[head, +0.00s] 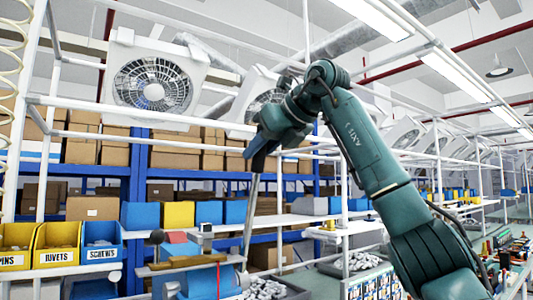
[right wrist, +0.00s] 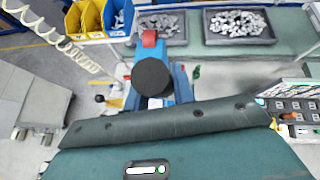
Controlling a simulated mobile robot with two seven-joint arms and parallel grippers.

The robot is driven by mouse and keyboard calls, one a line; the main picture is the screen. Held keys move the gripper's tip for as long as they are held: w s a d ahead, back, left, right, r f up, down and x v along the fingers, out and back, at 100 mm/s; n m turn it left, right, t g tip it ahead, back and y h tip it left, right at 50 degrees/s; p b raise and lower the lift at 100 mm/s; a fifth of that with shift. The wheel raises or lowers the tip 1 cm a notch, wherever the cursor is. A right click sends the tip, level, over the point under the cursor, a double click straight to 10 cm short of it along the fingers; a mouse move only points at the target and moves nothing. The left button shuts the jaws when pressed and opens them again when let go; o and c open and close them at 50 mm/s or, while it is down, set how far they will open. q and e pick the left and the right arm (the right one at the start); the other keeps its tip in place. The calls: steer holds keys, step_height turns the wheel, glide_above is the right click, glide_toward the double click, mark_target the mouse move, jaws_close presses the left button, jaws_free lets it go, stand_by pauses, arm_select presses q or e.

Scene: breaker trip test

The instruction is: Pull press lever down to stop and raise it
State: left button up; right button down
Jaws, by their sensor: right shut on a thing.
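My right gripper (head: 260,157) is shut on the upper end of the press lever, high above the bench. The lever (head: 248,215) is a long grey rod, raised and nearly upright, leaning slightly right at its top. Its lower end meets the blue press (head: 200,283), which has a red part on top. In the right wrist view the press (right wrist: 182,85) lies below, partly covered by a large dark round shape (right wrist: 152,77); I cannot tell whether this is the lever's end. My left gripper is not in view.
Yellow and blue labelled bins (head: 57,243) stand at the left. A tray of grey metal parts (head: 268,288) sits beside the press, and two such trays show in the right wrist view (right wrist: 238,25). White frame posts and rails (head: 180,112) surround the lever area.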

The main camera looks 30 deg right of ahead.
steer(key=shift+w+r+g, duration=0.2)
steer(key=shift+w+g, duration=0.1)
steer(key=shift+w, duration=0.4)
steer(key=c, duration=1.2)
jaws_free()
steer(key=shift+o, duration=0.2)
steer(key=shift+s, duration=0.1)
steer(key=v, duration=1.3)
